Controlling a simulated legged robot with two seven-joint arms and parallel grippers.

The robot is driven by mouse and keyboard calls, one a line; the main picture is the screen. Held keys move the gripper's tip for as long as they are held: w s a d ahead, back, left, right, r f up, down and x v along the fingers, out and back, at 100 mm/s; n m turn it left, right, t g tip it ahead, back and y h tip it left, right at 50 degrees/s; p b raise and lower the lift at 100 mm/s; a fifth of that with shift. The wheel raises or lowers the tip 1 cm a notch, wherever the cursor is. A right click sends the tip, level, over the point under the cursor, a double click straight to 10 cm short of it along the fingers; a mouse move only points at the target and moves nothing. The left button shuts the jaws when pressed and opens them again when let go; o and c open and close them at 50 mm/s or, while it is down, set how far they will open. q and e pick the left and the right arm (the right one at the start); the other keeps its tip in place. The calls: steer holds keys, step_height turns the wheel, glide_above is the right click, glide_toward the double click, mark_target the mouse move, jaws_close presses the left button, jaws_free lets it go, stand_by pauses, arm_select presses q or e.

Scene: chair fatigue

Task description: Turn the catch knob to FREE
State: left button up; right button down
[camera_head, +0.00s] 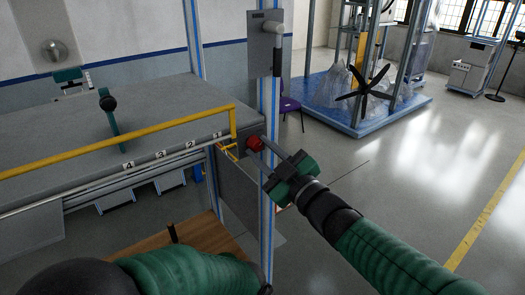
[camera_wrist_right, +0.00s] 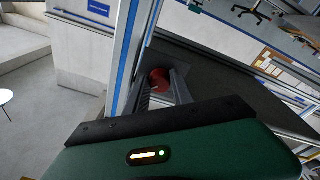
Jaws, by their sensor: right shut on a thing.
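The catch knob is a small red knob (camera_head: 254,143) on a dark plate at the right front corner of the grey bench, next to a blue-striped post. My right gripper (camera_head: 259,144) reaches it from the right and is shut on it. In the right wrist view the red knob (camera_wrist_right: 160,79) sits between the two grey fingers (camera_wrist_right: 161,88). The fingers cover part of the knob, and no FREE marking or pointer is readable. My left gripper is out of view; only part of my green and black left arm shows at the bottom of the head view.
A yellow bar (camera_head: 120,143) runs along the bench front, above number labels. The blue-striped post (camera_head: 267,190) stands just right of the bench corner. A wooden surface (camera_head: 200,240) lies below. Open grey floor is at right; a blue-based machine (camera_head: 365,122) stands behind.

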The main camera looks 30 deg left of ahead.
steer(key=c, duration=1.4)
jaws_free()
steer(key=shift+f, duration=0.3)
steer(key=shift+c, duration=0.2)
steer(key=o, duration=0.3)
steer(key=shift+a+r, duration=0.1)
steer(key=shift+r, duration=0.1)
steer(key=shift+o, duration=0.2)
steer(key=shift+d, duration=0.35)
steer(key=b+v, duration=0.6)
steer(key=v, duration=1)
steer(key=shift+f, duration=0.15)
steer(key=shift+w+f, duration=0.1)
